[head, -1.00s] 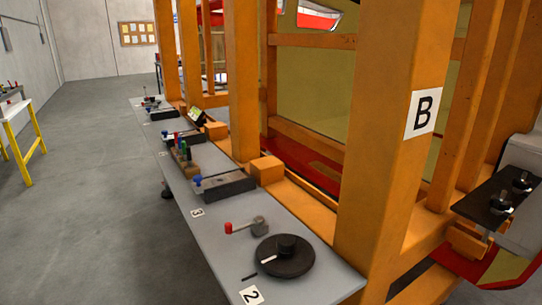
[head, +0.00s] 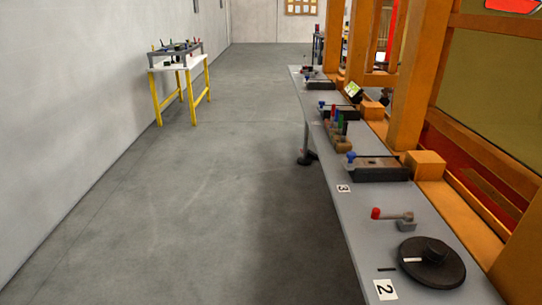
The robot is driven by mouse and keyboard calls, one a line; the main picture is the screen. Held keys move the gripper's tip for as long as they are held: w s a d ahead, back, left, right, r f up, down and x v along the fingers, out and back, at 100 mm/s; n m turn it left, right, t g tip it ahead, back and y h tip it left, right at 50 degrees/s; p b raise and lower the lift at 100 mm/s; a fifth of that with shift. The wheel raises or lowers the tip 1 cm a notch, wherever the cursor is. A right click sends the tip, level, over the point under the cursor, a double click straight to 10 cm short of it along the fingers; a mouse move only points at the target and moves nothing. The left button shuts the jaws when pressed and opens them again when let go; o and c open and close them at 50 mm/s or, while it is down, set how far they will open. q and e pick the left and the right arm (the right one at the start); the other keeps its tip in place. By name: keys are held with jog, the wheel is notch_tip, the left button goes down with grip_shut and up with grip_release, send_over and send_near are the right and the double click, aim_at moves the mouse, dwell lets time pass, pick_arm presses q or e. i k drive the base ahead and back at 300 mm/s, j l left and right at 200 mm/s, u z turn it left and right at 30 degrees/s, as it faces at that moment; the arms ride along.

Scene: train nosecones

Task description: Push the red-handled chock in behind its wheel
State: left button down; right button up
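A dark wheel-like foot (head: 307,158) sits on the floor at the bottom of a bench leg, left of the long grey bench. It is small, and I cannot make out a red-handled chock beside it. A red-ended handle (head: 377,213) on a grey block lies on the bench top, near a black round disc (head: 432,262) with a knob; I cannot tell that this is a chock. Neither of my grippers is in view.
The grey bench (head: 365,229) runs along the right side, with orange posts (head: 408,80) behind it. A yellow-legged table (head: 178,67) stands at the left wall. The concrete floor (head: 190,220) between is open.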

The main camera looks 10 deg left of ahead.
aim_at(313, 156)
jog(key=u, duration=0.35)
jog(key=i+j+u, duration=0.15)
jog(key=u, duration=0.25)
jog(key=i+j+u, duration=0.15)
jog(key=u, duration=0.2)
jog(key=i+u, duration=0.25)
jog(key=u, duration=0.15)
jog(key=i+l+z, duration=0.2)
jog(key=i+z, duration=0.2)
jog(key=i, duration=0.2)
jog(key=i+z, duration=0.35)
jog(key=i, duration=0.25)
jog(key=i+j+z, duration=0.1)
jog(key=i+z, duration=0.3)
jog(key=i, duration=3)
jog(key=i+l, duration=0.15)
jog(key=i, duration=2.6)
jog(key=i+j+z, duration=0.2)
jog(key=i+z, duration=0.3)
jog(key=i+j+z, duration=0.35)
jog(key=z, duration=0.15)
jog(key=i, duration=0.1)
